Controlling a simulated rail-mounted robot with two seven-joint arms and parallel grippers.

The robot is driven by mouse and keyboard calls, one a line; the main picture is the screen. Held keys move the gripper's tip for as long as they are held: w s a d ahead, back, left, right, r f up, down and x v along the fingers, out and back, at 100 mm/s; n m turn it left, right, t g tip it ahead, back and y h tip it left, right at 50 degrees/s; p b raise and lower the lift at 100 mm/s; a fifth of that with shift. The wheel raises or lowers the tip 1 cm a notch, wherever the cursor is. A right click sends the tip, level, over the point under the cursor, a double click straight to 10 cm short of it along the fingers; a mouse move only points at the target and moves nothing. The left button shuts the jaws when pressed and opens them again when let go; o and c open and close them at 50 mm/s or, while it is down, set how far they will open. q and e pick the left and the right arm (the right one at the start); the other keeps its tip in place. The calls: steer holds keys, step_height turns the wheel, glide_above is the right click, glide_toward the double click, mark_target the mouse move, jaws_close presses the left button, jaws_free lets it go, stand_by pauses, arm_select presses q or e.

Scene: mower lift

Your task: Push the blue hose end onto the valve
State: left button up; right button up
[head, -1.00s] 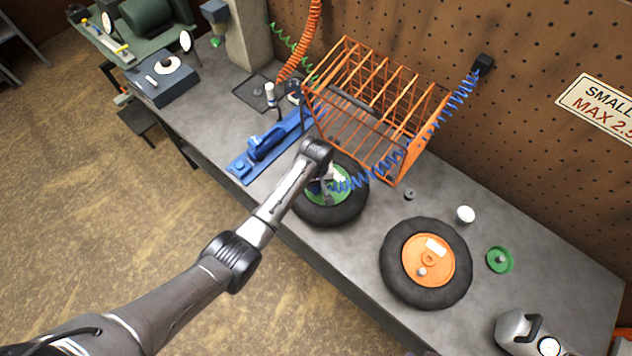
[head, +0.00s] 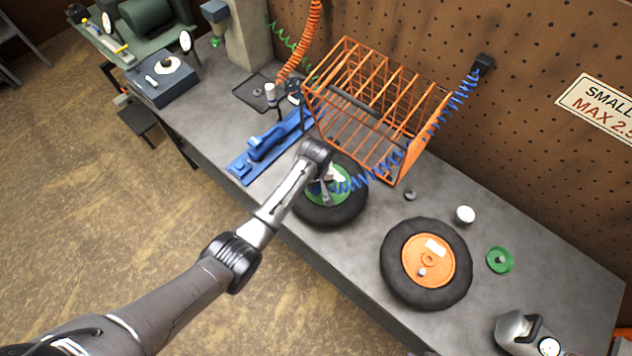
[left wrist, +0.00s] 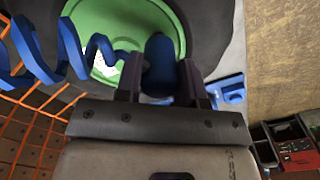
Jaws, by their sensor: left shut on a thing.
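My left gripper (head: 324,196) is over the wheel with the green hub, whose black tyre (head: 345,213) lies flat on the bench. In the left wrist view its fingers (left wrist: 160,80) are shut on the blue hose end (left wrist: 160,58), a rounded dark blue piece. The coiled blue hose (head: 380,168) runs from the gripper up to a black box on the wall. The green hub (left wrist: 85,18) lies just beyond the hose end. The valve on this wheel is hidden, so I cannot tell whether the hose end touches it. My right gripper is not in view.
An orange wire rack (head: 415,155) stands close behind the wheel. A blue tool (head: 265,145) lies to its left. A second wheel with an orange hub (head: 416,250), a white cap (head: 465,214) and a green disc (head: 500,260) lie to the right.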

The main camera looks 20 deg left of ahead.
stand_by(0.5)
arm_select(q)
steer(key=shift+p, duration=0.6)
steer(key=shift+f+b, duration=0.3)
steer(key=shift+f, duration=0.1)
stand_by(0.7)
steer(key=shift+f, duration=0.5)
steer(key=o, duration=0.7)
